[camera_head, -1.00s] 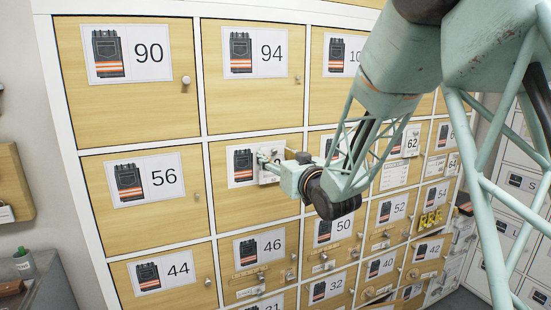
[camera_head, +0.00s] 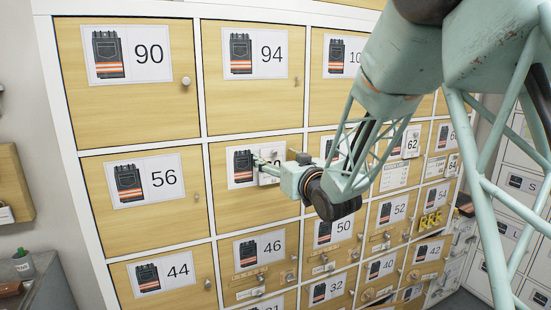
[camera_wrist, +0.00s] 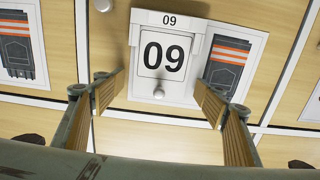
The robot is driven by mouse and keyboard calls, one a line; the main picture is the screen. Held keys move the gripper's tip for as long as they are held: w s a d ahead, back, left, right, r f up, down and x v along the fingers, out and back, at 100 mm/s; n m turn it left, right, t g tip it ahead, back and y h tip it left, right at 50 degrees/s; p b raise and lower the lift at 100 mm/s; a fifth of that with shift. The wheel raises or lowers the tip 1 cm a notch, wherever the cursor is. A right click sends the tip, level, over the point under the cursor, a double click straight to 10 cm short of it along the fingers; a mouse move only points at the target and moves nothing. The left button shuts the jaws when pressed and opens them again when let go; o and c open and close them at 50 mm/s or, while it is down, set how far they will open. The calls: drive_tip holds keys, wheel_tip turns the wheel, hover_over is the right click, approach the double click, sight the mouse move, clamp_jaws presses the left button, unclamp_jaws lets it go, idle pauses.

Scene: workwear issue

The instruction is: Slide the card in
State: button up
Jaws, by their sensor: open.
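A white card (camera_wrist: 154,68) marked 60, upside down in the wrist view, sits in a white holder (camera_wrist: 141,17) on a locker door. The holder bears a small matching label. A small pale knob stands at the card's lower edge in that view. My gripper (camera_wrist: 160,88) is open, with one finger on each side of the card and a gap to both. In the head view, my gripper (camera_head: 266,163) is close to the door and partly hides the card and holder. I cannot tell how deep the card is seated.
Wooden locker doors fill the wall, with numbered picture labels such as 56 (camera_head: 146,179) and 94 (camera_head: 254,53). Knobs stick out from several doors, including door 90's knob (camera_head: 186,81). Other number cards such as 62 (camera_head: 411,143) hang at the right.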

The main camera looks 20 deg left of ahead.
drive_tip(key=shift+s+d, duration=0.1)
drive_tip(key=v, duration=1.1)
drive_tip(key=shift+s+d, duration=0.15)
drive_tip(key=shift+s, duration=0.15)
drive_tip(key=shift+r, duration=0.1)
